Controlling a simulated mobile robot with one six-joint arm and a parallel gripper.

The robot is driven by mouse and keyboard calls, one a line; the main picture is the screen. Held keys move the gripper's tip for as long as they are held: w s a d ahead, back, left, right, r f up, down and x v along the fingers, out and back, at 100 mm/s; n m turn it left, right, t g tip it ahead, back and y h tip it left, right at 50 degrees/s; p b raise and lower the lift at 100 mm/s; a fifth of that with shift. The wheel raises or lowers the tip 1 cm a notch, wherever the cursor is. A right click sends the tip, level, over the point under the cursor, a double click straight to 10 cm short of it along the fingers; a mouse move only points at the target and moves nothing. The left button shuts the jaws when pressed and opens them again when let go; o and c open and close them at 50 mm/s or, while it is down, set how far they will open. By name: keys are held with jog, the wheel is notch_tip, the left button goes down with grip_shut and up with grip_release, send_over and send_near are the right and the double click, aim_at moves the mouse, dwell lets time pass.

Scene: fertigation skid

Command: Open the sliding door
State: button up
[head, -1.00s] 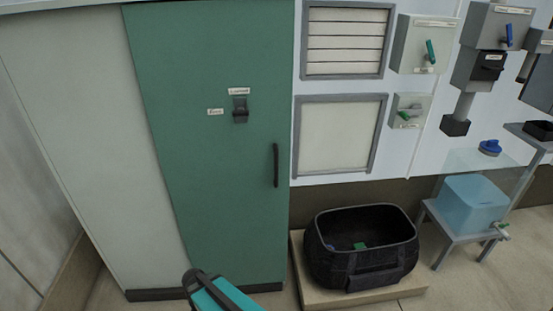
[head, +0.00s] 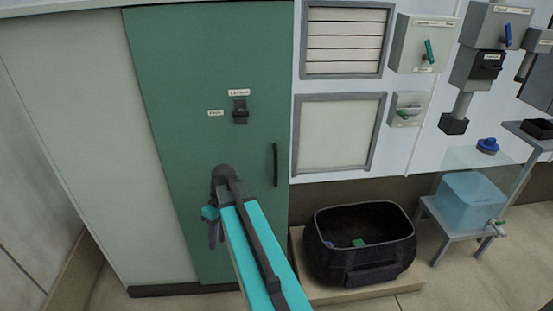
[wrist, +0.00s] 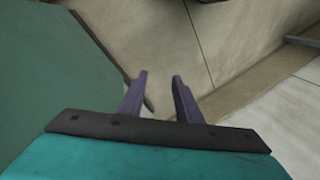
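The green door panel (head: 205,75) stands upright beside a pale grey panel (head: 70,130) in the head view. A dark vertical handle (head: 275,164) is on its right side, and a black latch (head: 240,111) with small labels is higher up. My gripper (head: 215,236) is in front of the lower part of the green door, left of and below the handle, touching neither handle nor latch. In the wrist view my gripper (wrist: 160,80) has its two purple fingers apart with nothing between them. The green surface (wrist: 50,70) shows at the left there, and floor lies beyond the fingers.
A black open bag (head: 360,245) sits on a low pale platform right of the door. A blue container (head: 470,200) stands on a grey stand further right. Grey switch boxes (head: 424,42) and framed panels (head: 340,132) are on the wall. Floor is bare at the lower left.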

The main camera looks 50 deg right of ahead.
jog(key=d+r+m+t+p, duration=0.1)
jog(key=d+r+t, duration=0.1)
jog(key=d+r, duration=0.8)
jog(key=m+t+h+p, duration=0.2)
jog(key=m+t+h, duration=0.1)
jog(key=h, duration=0.1)
send_near(277, 157)
notch_tip(277, 157, up, 2)
jog(key=shift+s+d, duration=0.2)
jog(key=shift+f, duration=0.15)
jog(key=shift+a+p+x, duration=0.2)
jog(key=shift+p+x, duration=0.9)
jog(key=shift+x, duration=5.6)
jog(key=shift+s+f, duration=0.1)
jog(key=shift+s, duration=0.05)
jog(key=shift+c, duration=0.4)
